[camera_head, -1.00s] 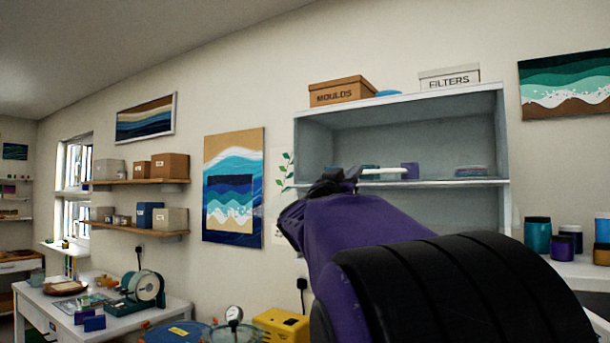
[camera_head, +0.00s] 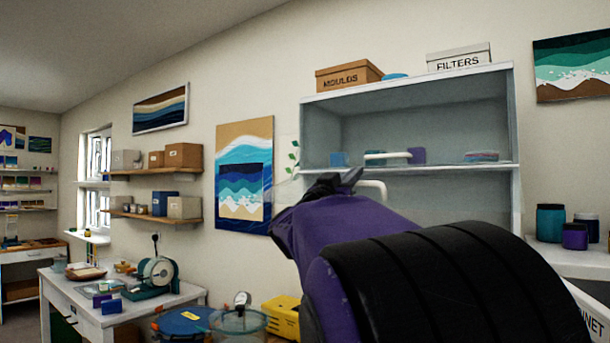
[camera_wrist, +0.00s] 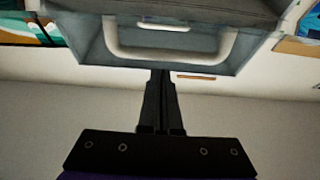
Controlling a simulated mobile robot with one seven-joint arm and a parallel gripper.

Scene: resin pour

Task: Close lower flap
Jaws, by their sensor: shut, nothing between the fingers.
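The grey-white wall cabinet (camera_head: 408,82) stands ahead, with a pale handle (camera_head: 388,155) across its upper part. A second pale, rounded handle (camera_head: 374,188) shows lower down, partly hidden behind my gripper (camera_head: 352,176). In the wrist view a grey panel (camera_wrist: 88,48) with a pale U-shaped handle (camera_wrist: 170,56) fills the top; I take it to be the lower flap. My gripper (camera_wrist: 161,73) is shut and empty, its tips close to the panel's edge; I cannot tell if they touch. My arm hides much of the lower cabinet, so the flap's angle is unclear.
Boxes marked MOULDS (camera_head: 348,76) and FILTERS (camera_head: 459,60) sit on top of the cabinet. Dark jars (camera_head: 551,222) stand at right. A workbench (camera_head: 113,318) with a green machine (camera_head: 156,282) is at left. Wall shelves (camera_head: 155,171) hold several boxes.

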